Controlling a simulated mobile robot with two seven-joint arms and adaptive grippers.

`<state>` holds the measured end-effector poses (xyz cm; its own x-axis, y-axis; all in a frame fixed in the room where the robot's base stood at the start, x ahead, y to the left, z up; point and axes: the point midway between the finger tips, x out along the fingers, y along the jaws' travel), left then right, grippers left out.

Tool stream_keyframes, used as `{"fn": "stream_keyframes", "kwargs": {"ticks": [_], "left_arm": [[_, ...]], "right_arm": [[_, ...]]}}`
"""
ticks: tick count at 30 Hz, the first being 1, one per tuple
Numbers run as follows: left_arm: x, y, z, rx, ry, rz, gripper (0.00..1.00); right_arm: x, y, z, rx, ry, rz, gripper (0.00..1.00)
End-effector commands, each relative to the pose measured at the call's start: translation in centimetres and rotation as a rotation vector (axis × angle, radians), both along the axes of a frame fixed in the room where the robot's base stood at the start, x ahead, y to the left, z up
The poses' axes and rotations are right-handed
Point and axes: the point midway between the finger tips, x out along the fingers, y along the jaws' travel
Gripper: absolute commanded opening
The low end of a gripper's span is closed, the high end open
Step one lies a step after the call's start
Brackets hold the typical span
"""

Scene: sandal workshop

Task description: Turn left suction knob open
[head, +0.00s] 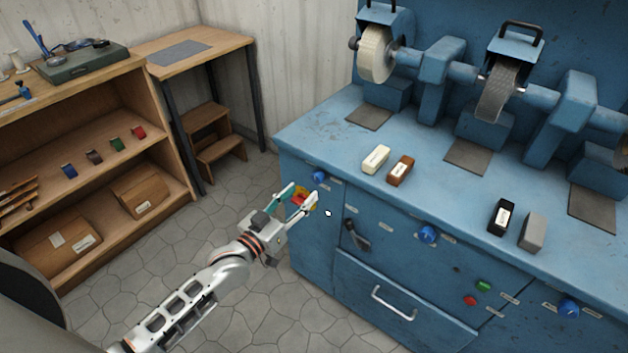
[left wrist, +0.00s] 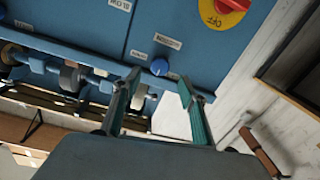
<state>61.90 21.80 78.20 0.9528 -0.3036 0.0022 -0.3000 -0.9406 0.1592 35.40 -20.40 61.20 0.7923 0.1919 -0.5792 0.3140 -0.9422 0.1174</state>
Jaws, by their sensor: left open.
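The leftmost blue knob (head: 319,176) sits on the front of the blue machine, near its left end just below the bench top. In the left wrist view, the blue knob (left wrist: 159,67) appears between the fingertips, with a white label beside it. My left gripper (head: 301,189) is open and empty in front of the panel, a little below and left of that knob. In the wrist view my left gripper (left wrist: 160,79) has its fingers on either side of the knob; contact cannot be told. My right gripper is not in view.
A red switch on a yellow plate (left wrist: 225,12), marked OFF, is close to the knob. A black lever (head: 356,237), a second blue knob (head: 428,234) and a drawer handle (head: 393,304) are farther right. Open floor (head: 240,320) lies before the machine; shelves (head: 95,170) stand left.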

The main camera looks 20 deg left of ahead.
Motion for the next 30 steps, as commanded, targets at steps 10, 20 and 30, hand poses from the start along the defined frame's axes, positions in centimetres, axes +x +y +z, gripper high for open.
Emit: {"fn": "stream_keyframes", "kwargs": {"ticks": [10,20,30], "left_arm": [[4.9,-1.6,-0.1,0.001,0.001,0.0,0.43],[6.1,-2.0,-0.1,0.003,0.001,0.0,0.43],[6.0,-2.0,-0.1,0.003,0.001,0.0,0.04]], "right_arm": [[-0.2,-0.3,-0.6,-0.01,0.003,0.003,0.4],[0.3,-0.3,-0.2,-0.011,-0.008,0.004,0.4],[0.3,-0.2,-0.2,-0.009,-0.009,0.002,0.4]]}}
